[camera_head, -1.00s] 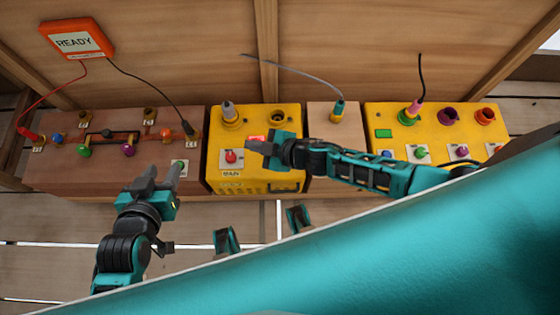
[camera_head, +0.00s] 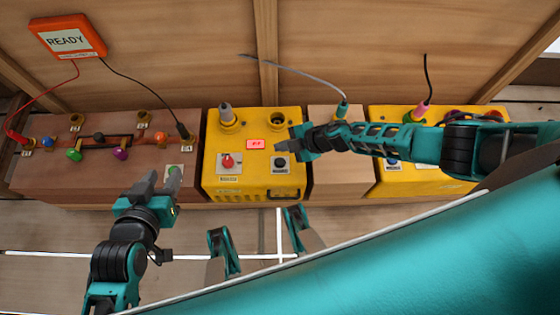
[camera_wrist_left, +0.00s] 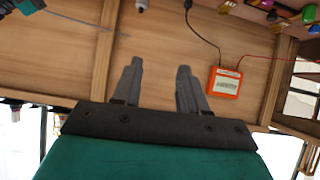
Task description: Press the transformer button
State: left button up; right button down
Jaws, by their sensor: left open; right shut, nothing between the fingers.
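The middle yellow box (camera_head: 210,176) looks like the transformer. On its top are a red button (camera_head: 228,161) on a pale plate, a black button (camera_head: 280,163) on another plate, and a lit red display (camera_head: 256,144). My right gripper (camera_head: 286,146) is shut and empty. Its tips are at the box's right side, just above the black button in the picture; their height is unclear. My left gripper (camera_head: 163,178) is open and empty in front of the left brown box; its two fingers also show in the left wrist view (camera_wrist_left: 158,82).
The brown box (camera_head: 40,178) at left carries several coloured knobs and sockets. An orange READY meter (camera_head: 68,40) hangs behind it with red and black leads. Another yellow box (camera_head: 385,112) at right is partly hidden by my right arm. A grey cable (camera_head: 290,69) reaches a teal plug (camera_head: 342,109).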

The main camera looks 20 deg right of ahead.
jog(key=b, duration=0.5)
send_over(283, 163)
notch_tip(283, 163, down, 5)
jog(key=shift+f, duration=0.45)
pick_arm(q)
jog(key=shift+h, duration=0.4)
jog(key=shift+w+d+f+b, duration=0.1)
jog(key=shift+d+f+b, duration=0.1)
jog(key=shift+d+f, duration=0.3)
jog(key=shift+w+d+f+b, duration=0.15)
jog(key=shift+f, duration=0.55)
jog(key=shift+w+d+f+b, duration=0.1)
jog(key=shift+d+f+b, duration=0.1)
jog(key=shift+d+f, duration=0.3)
pick_arm(e)
jog(key=shift+f, duration=0.85)
pick_arm(q)
jog(key=shift+a, duration=0.2)
jog(key=shift+s+a+f, duration=0.1)
jog(key=shift+f, duration=0.15)
jog(key=shift+r, duration=0.1)
pick_arm(e)
jog(key=shift+f, duration=0.1)
jog(key=shift+f, duration=0.3)
